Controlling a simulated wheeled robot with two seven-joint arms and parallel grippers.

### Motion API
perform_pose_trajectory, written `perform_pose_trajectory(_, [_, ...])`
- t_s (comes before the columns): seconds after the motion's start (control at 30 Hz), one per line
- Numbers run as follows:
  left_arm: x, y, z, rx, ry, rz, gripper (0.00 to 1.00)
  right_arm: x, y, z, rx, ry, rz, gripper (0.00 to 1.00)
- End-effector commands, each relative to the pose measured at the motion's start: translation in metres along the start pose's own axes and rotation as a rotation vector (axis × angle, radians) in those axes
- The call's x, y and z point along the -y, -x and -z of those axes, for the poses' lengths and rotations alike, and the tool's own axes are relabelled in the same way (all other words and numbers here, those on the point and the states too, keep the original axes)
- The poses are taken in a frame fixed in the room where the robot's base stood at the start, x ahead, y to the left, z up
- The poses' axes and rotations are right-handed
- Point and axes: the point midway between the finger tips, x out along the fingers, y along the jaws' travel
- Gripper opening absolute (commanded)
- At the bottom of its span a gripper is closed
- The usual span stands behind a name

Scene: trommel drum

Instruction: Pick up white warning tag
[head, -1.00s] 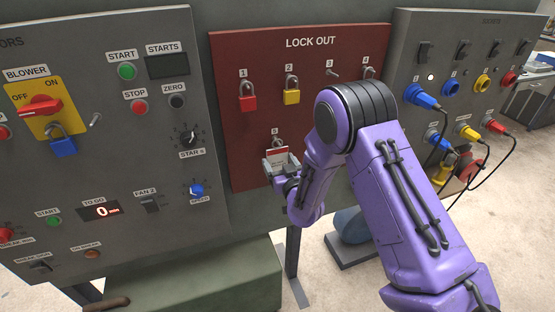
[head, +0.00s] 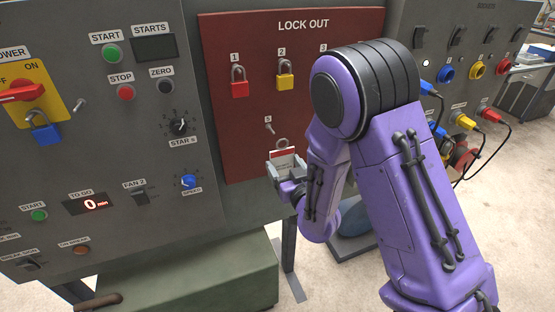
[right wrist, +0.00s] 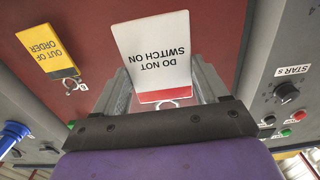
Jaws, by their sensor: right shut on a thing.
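The white warning tag (right wrist: 158,48) reads "DO NOT SWITCH ON", upside down in the right wrist view. It has a red band and a ring at one end. My right gripper (right wrist: 160,92) is shut on it, with a finger at either side. In the head view the tag (head: 284,153) stands upright in my right gripper (head: 284,168), its ring on top. The ring is below and right of peg 5 (head: 268,129) and looks clear of it. My left gripper is in neither view.
The red lock-out board (head: 225,105) holds a red padlock (head: 239,88) and a yellow padlock (head: 285,81). My right arm covers its right side. A yellow "OUT OF ORDER" tag (right wrist: 47,50) shows in the right wrist view. Plugged cables hang at the right.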

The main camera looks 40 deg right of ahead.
Motion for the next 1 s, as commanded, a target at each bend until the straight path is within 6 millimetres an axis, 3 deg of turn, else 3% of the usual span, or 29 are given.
perform_pose_trajectory(0.13, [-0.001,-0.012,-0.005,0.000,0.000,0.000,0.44,0.000,0.034,-0.003,0.000,0.002,-0.001,0.44])
perform_pose_trajectory(0.2, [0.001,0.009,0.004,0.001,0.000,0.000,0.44,0.000,0.041,0.008,0.004,0.006,0.000,0.44])
perform_pose_trajectory(0.3, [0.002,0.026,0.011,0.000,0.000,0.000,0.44,0.000,0.051,0.008,0.004,0.005,0.000,0.44])
perform_pose_trajectory(0.6, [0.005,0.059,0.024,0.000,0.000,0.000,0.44,0.000,0.085,0.005,0.003,0.003,0.000,0.44])
perform_pose_trajectory(1.0, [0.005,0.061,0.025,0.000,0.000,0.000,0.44,0.000,0.094,0.000,-0.001,0.000,-0.001,0.44])
